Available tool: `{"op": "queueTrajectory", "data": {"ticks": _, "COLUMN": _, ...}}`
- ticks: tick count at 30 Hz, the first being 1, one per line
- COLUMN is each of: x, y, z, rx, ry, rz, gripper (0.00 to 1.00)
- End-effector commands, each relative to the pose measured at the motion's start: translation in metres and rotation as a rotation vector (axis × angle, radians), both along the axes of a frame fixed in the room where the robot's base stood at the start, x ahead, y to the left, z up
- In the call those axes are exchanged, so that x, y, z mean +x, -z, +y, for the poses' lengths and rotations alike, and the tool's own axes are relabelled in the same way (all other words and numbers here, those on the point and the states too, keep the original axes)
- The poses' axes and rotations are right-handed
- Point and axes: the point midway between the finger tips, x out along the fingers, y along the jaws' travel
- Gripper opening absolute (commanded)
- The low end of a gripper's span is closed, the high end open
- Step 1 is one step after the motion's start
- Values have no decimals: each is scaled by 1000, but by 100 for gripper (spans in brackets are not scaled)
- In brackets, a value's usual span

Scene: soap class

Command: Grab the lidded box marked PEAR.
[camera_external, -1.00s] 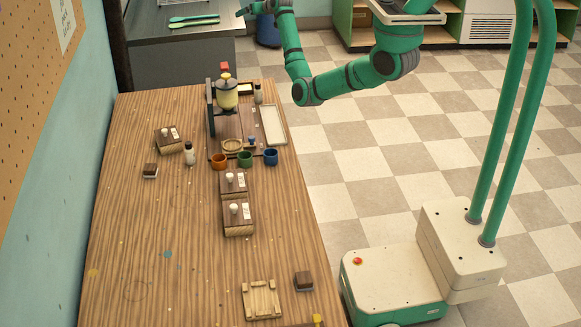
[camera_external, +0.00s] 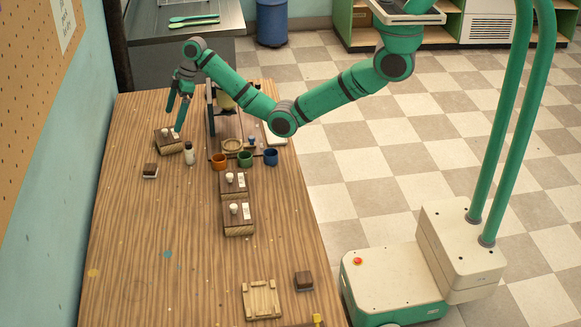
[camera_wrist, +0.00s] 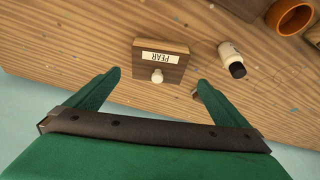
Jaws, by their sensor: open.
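The lidded box marked PEAR (camera_wrist: 160,60) is a dark brown wooden box with a pale knob and a white label. In the wrist view it stands on the table just beyond and between my fingers, apart from them. In the external view this box (camera_external: 168,146) is at the table's left far side. My gripper (camera_external: 175,115) is above and close to it, fingers pointing down. My gripper (camera_wrist: 155,80) is open and empty. Two similar lidded boxes (camera_external: 233,182) (camera_external: 238,220) stand mid-table; their labels are too small to read.
A white bottle with a dark cap (camera_wrist: 232,60) stands close right of the PEAR box. A small brown block (camera_external: 150,170) lies nearby. Orange (camera_external: 219,161), green (camera_external: 245,159) and blue (camera_external: 270,157) cups stand to the right. The table's left front is largely clear.

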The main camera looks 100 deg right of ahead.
Motion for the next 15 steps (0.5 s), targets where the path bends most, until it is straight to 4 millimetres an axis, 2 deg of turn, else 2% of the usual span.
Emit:
{"op": "queueTrajectory", "data": {"ticks": 6, "x": 11, "y": 30, "z": 3, "rx": 0, "ry": 2, "rz": 1, "gripper": 100}}
{"op": "queueTrajectory", "data": {"ticks": 15, "x": 21, "y": 50, "z": 4, "rx": 1, "ry": 3, "rz": 0, "gripper": 100}}
